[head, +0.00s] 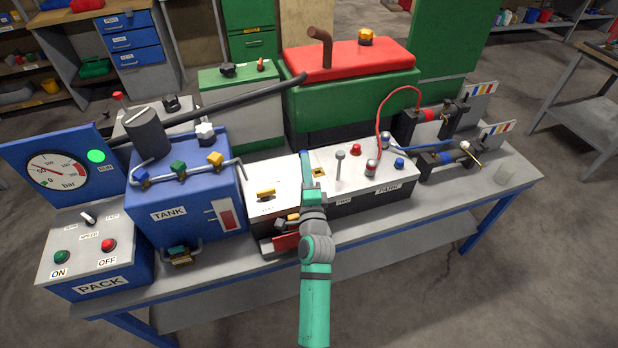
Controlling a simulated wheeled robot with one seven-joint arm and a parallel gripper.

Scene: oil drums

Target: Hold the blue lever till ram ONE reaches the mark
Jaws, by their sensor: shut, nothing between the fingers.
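A white-topped valve box (370,163) on the bench carries levers and knobs. Two rams lie at the right: one with a red band (430,115), one with a blue band (444,157). Which ram is ONE is unreadable, and rod positions are too small to judge.
A grey-knobbed lever (340,163) stands right of my gripper. Left are a blue TANK box (185,195), a PACK box (90,262) with ON and OFF buttons, and a bar gauge (57,172) beside a green light (96,156). A red-topped green machine (350,85) stands behind.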

